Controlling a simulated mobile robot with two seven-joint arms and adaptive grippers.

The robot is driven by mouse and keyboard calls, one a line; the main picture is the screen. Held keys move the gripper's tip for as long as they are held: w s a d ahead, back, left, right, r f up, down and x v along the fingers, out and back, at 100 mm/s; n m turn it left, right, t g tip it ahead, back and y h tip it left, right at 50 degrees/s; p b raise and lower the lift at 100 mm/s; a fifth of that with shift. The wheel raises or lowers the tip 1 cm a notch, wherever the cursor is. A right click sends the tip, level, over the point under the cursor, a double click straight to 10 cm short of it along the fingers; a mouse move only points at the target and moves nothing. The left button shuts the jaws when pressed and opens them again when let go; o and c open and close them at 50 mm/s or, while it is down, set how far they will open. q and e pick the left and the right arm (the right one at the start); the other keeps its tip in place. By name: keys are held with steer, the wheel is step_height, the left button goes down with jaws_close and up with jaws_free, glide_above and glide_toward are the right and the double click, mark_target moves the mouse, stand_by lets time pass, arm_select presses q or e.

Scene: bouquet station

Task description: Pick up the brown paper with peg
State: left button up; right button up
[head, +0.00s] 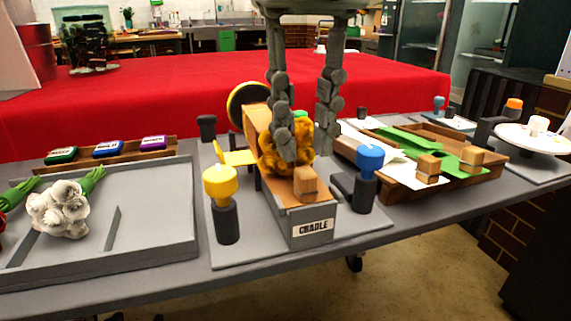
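A wooden peg (305,184) sits at the front end of the brown paper (284,190), which lies in the grey cradle labelled CRADLE (312,228). Orange flowers (271,152) lie on the paper behind the peg. My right gripper (303,156) comes down from the top over the cradle. Its two fingers are apart, with tips just above or behind the peg and in front of the flowers; whether they touch it I cannot tell. The fingers hide part of the flowers. My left gripper is not in view.
A yellow-topped post (221,186) and a blue-topped post (369,160) flank the cradle. A wooden tray (400,193) at right holds white and green sheets with pegs (428,169). A grey tray (150,238) at left holds white flowers (60,208). A red-covered table (180,95) stands behind.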

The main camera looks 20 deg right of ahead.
mark_target(304, 168)
step_height(304, 168, down, 3)
steer(key=shift+s+f, duration=0.1)
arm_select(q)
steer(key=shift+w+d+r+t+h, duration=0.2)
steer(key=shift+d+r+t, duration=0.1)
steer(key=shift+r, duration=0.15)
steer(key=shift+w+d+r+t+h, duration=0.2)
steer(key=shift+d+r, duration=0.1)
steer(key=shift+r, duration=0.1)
arm_select(e)
steer(key=shift+f, duration=0.45)
jaws_close()
